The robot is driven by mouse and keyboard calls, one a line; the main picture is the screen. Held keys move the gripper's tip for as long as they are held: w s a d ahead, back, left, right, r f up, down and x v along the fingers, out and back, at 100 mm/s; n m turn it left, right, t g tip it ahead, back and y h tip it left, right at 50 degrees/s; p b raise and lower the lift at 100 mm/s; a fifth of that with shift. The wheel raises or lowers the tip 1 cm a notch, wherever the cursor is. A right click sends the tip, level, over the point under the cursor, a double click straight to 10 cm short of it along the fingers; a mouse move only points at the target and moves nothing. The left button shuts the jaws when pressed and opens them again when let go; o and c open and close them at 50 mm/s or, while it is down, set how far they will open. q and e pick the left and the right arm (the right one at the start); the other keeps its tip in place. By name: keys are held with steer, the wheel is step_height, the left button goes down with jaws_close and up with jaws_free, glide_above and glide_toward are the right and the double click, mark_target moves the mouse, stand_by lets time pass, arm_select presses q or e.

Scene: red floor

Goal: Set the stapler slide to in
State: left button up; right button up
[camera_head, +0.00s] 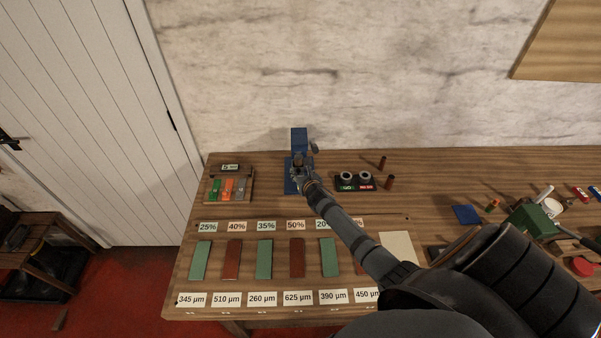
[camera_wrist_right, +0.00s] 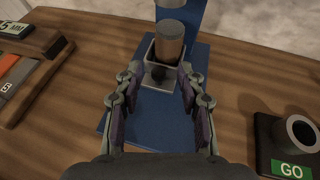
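A blue upright device with a flat blue base stands near the back of the table; I take it to be the stapler (camera_head: 299,138), (camera_wrist_right: 145,124). In the right wrist view, a grey open-topped slide (camera_wrist_right: 150,58) sits on its base, in front of the blue column. A brown-grey cylinder (camera_wrist_right: 170,40) stands at the slide; I cannot tell if it rests in it. My right gripper (camera_head: 302,163), (camera_wrist_right: 158,75) is open, with its fingers on either side of the slide's near end. I cannot tell if they touch it. My left gripper is not in view.
A small rack (camera_head: 229,185) with coloured pieces stands left of the device. A black GO gauge block (camera_head: 356,188) with two rings is close on the right, with two brown tubes beside it. Labelled green and brown strips lie in front. The wall is close behind.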

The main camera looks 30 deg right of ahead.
steer(key=shift+s+a, duration=0.1)
steer(key=shift+s, duration=0.2)
steer(key=v, duration=1.1)
steer(key=shift+r, duration=0.15)
steer(key=shift+s, duration=0.1)
